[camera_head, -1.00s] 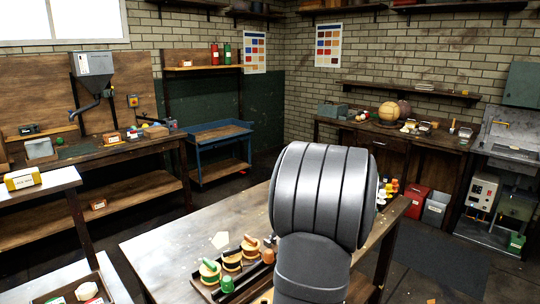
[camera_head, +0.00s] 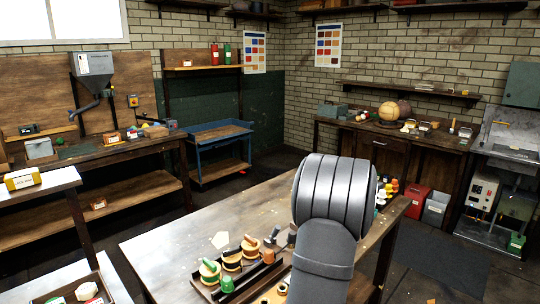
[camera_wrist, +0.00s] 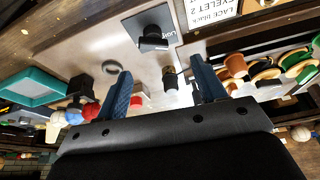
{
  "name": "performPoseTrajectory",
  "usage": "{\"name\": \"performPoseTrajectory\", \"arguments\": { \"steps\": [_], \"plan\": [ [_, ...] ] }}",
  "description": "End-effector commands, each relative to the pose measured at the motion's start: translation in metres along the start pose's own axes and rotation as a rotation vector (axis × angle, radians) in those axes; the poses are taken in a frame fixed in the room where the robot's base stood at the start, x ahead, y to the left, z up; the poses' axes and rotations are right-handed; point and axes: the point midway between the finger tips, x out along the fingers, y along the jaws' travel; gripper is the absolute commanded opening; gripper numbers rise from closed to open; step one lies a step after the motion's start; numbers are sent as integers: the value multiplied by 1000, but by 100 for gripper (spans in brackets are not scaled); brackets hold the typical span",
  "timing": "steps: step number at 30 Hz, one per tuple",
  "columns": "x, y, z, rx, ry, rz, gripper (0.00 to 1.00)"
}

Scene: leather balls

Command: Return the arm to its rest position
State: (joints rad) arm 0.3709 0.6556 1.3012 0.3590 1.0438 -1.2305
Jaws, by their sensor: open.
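My gripper (camera_wrist: 163,82) shows in the wrist view as two blue fingers, spread apart with no object held between them. A worktop with small items lies beyond the fingertips. In the head view, my grey arm link rises in front of the wooden worktable (camera_head: 165,245) and hides part of its right side. The gripper itself cannot be made out in the head view.
A dark rack with several colored spools (camera_head: 231,260) stands on the worktable's front. Small bottles (camera_head: 388,188) show right of my arm. The wrist view shows a teal tray (camera_wrist: 14,86), a dark ring (camera_wrist: 112,67) and a printed card (camera_wrist: 208,12).

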Motion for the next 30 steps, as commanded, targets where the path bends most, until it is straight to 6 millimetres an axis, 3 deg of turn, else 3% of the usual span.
{"name": "performPoseTrajectory", "arguments": {
  "steps": [6,13,30],
  "plan": [
    [32,7,2,-139,11,-56,64],
    [53,10,3,-243,25,-94,64],
    [57,11,3,-271,30,-102,64]
  ]
}}
